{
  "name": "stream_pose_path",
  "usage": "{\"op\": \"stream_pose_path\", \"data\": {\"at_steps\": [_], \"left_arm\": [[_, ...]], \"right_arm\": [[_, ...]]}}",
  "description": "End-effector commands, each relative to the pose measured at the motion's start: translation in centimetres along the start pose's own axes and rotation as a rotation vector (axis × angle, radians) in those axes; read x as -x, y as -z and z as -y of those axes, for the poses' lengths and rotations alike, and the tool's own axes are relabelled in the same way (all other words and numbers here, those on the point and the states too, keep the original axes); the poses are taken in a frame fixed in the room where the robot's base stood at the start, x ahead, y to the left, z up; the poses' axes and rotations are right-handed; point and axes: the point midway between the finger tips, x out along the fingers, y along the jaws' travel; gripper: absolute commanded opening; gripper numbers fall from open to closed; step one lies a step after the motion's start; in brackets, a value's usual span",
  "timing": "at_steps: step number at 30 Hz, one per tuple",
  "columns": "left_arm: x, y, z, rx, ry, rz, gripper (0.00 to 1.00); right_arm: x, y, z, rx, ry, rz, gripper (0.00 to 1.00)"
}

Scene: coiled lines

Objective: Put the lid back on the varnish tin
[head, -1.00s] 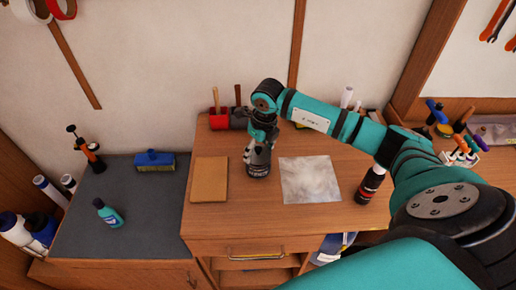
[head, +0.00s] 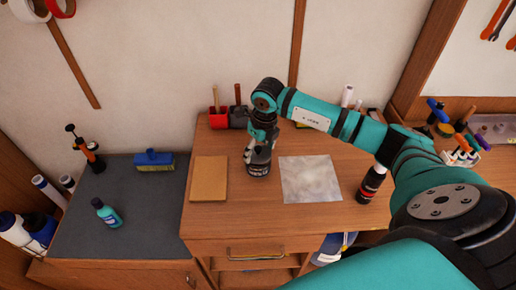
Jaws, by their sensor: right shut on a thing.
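The varnish tin (head: 258,171) is a small dark can with a pale band. It stands upright on the wooden desk, between a tan board and a grey-white sheet. My right gripper (head: 258,157) points down right over the tin's top, shut on what appears to be the lid. The fingers hide the lid and the tin's rim, so I cannot tell whether the lid is seated or level. My left gripper is not in view.
The tan board (head: 209,178) lies left of the tin, the grey-white sheet (head: 311,179) right. A black bottle (head: 371,184) stands near my forearm. Red and dark holders (head: 219,118) stand behind.

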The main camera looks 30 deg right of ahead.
Motion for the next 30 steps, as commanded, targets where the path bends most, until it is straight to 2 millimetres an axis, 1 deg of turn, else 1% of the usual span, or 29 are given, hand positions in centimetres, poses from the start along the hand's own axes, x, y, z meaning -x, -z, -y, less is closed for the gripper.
{"op": "stream_pose_path", "data": {"at_steps": [8,9,15,30], "left_arm": [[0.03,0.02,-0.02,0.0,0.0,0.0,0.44],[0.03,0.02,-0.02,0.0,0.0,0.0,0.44],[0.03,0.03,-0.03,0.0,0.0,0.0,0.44],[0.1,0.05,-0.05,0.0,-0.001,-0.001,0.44]], "right_arm": [[0.04,-0.02,0.0,0.0,0.0,0.0,0.53],[0.04,-0.02,-0.01,0.0,0.0,0.0,0.75],[0.03,-0.02,-0.01,0.0,0.0,0.0,0.99],[0.14,-0.04,-0.02,0.0,0.0,0.0,1.0]]}}
